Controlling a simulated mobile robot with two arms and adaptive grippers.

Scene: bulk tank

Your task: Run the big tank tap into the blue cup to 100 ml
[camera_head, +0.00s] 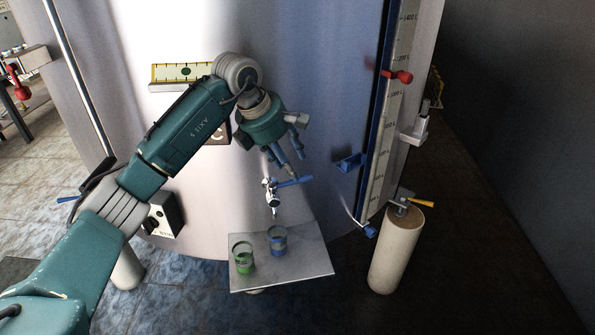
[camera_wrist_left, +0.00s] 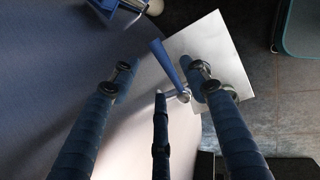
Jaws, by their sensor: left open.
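The big tank (camera_head: 325,110) has a metal tap (camera_head: 271,197) low on its front, with a blue lever (camera_head: 294,181) pointing right. No stream shows below the spout. The blue cup (camera_head: 278,241) stands upright on a pale shelf plate (camera_head: 310,267), below the spout. Its fill level is too small to read. My left gripper (camera_head: 296,160) is open and empty, just above the lever. In the left wrist view its fingers (camera_wrist_left: 162,82) are spread, with the lever (camera_wrist_left: 166,62) beyond and between them; contact cannot be told. My right gripper is not in view.
A green cup (camera_head: 243,258) stands left of the blue cup on the plate. A level scale (camera_head: 390,130) with a red clip (camera_head: 402,77) runs up the tank's right side. A pale cylinder (camera_head: 396,250) with a yellow lever (camera_head: 411,201) stands right of the plate.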

